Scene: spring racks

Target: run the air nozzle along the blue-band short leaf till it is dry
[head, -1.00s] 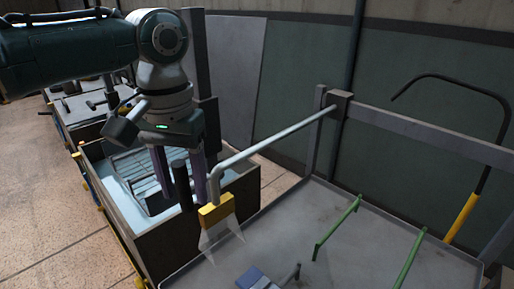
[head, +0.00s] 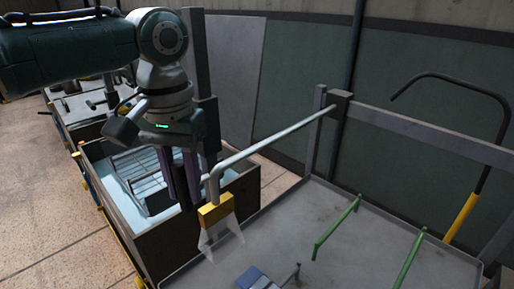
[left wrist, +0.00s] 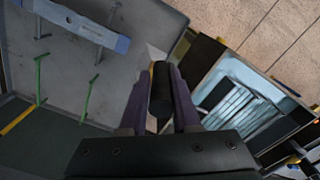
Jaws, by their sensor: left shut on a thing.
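The air nozzle (head: 216,209) is a yellow block at the end of a bent grey pipe, with a pale see-through fan below it. My left gripper (head: 182,196) is just left of it, pointing down, with its purple fingers shut on a black cylindrical handle. The handle (left wrist: 161,92) shows between the fingers in the left wrist view; its join to the nozzle is hidden. A grey leaf with a blue band (head: 252,277) is cut off by the head view's bottom edge. It shows as a pale bar (left wrist: 78,21) at upper left in the wrist view. The right gripper is out of sight.
The nozzle pipe (head: 275,139) runs back to a post. A grey tray (head: 348,262) with green rods (head: 336,228) lies at right. A dark-walled bath with a slatted rack (head: 139,178) stands at left. A black hook with a yellow grip (head: 460,217) stands farther right.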

